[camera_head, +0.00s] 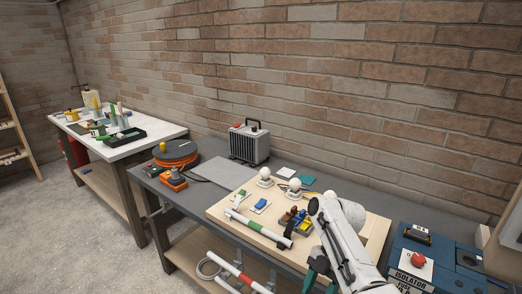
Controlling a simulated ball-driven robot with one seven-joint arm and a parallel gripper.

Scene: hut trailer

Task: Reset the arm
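My white arm (343,240) rises from the bottom edge, right of centre, in the head view. Its bent joint (347,211) shows in front of the right part of a light wooden board (235,215). The arm hides part of this board and of the bench behind it. My gripper cannot be made out in this view, so its fingers and anything in them are unseen.
A heater (249,145) and an orange cable reel (176,154) stand left. A blue isolator box (423,255) stands close right of my arm. Floor is clear at left.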

